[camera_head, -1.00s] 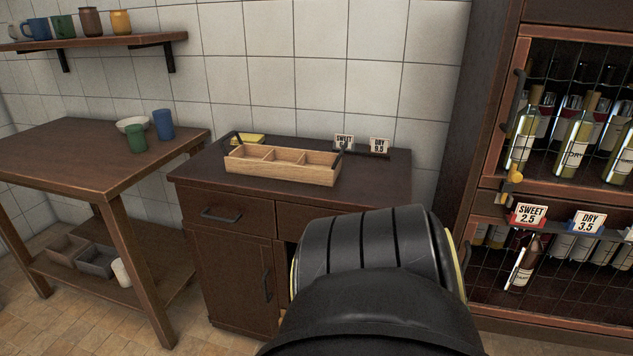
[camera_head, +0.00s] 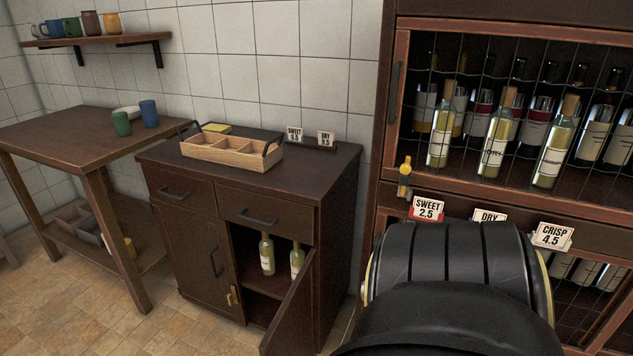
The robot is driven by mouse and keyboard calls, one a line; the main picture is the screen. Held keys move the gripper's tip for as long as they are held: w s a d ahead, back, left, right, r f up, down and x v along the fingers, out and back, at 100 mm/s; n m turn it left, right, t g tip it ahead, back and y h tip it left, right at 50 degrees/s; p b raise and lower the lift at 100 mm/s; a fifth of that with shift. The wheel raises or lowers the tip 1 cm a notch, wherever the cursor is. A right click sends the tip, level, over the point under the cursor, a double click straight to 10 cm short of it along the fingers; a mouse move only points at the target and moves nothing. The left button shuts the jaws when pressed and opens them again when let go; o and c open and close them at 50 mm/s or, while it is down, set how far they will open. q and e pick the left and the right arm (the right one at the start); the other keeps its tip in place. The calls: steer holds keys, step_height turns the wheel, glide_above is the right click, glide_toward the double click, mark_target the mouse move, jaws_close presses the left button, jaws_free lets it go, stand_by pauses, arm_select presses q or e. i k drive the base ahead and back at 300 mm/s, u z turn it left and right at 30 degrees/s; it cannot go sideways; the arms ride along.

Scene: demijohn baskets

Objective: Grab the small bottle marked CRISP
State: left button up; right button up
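A tag reading CRISP 4.5 (camera_head: 552,237) sits on the ledge of the wine cabinet at the right. Several bottles lie in the rack (camera_head: 590,272) below it, partly hidden by my arm. Two small pale-green bottles stand in the open cupboard of the sideboard, a left one (camera_head: 267,257) and a right one (camera_head: 297,260); their labels are too small to read. Large bottles stand behind wire mesh above, one with a label that seems to read DRY (camera_head: 494,150). A black link of my arm fills the lower right. Neither gripper shows.
The cupboard door (camera_head: 292,312) stands open toward me. A wooden divided tray (camera_head: 232,163) and two price tags are on the sideboard (camera_head: 325,168). A table (camera_head: 75,137) with cups stands left. Tags SWEET 2.5 (camera_head: 427,208) and DRY are on the cabinet ledge.

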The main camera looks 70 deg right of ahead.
mark_target(267, 252)
steer(key=z, duration=2.05)
steer(key=i, duration=0.5)
steer(key=k, duration=0.5)
steer(key=z, duration=3.1)
steer(key=k, duration=2)
steer(key=u, duration=1.1)
